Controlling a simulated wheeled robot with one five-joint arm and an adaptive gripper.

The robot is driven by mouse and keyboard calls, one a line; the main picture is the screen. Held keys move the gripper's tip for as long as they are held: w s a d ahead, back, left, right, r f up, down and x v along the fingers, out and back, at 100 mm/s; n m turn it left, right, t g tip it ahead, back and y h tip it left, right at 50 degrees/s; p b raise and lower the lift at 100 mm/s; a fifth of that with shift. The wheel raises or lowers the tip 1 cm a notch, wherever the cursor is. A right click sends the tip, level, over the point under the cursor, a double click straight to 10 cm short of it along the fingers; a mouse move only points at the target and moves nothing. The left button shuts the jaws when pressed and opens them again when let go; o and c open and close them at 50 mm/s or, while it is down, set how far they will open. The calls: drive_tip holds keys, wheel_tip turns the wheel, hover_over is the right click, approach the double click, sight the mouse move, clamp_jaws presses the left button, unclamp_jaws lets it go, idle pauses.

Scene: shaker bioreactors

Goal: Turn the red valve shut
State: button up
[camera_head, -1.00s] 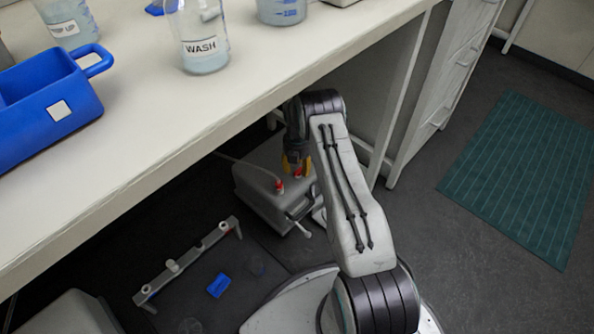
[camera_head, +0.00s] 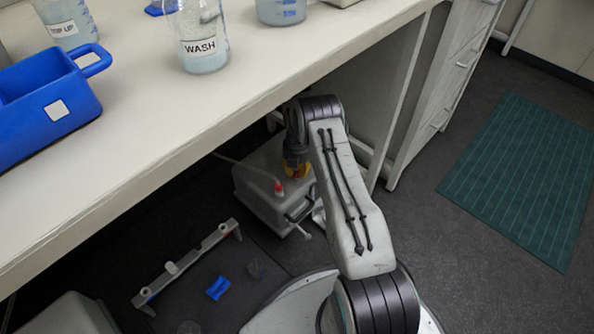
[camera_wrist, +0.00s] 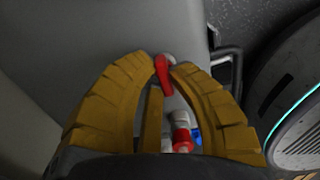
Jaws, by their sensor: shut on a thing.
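The red valve (camera_wrist: 164,76) shows in the wrist view as a short red lever on a pale round fitting. My gripper (camera_wrist: 166,68) has its two yellow fingers closed in on the lever from both sides, near the fingertips. In the head view my gripper (camera_head: 296,171) is low under the bench, at the top of a grey box (camera_head: 257,198). Its fingers mostly hide the valve there.
A red-tipped fitting (camera_head: 279,188) with a hose stands left of my gripper on the box. The bench (camera_head: 215,110) overhangs the area. A metal bar (camera_head: 187,262) and a blue piece (camera_head: 218,288) lie on the floor. Drawers (camera_head: 440,95) stand to the right.

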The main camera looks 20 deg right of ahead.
clamp_jaws()
drive_tip(key=shift+f+m, duration=0.1)
drive_tip(key=shift+m, duration=0.3)
drive_tip(key=m+b, duration=0.2)
drive_tip(key=m, duration=0.1)
drive_tip(key=shift+d, duration=0.1)
drive_tip(key=m+b, duration=0.1)
drive_tip(key=m, duration=0.4)
drive_tip(key=shift+d, duration=0.1)
drive_tip(key=m, duration=0.5)
drive_tip(key=shift+s+b, duration=0.1)
drive_tip(key=shift+b, duration=0.3)
drive_tip(key=shift+s+d+m, duration=0.1)
drive_tip(key=shift+m, duration=2.1)
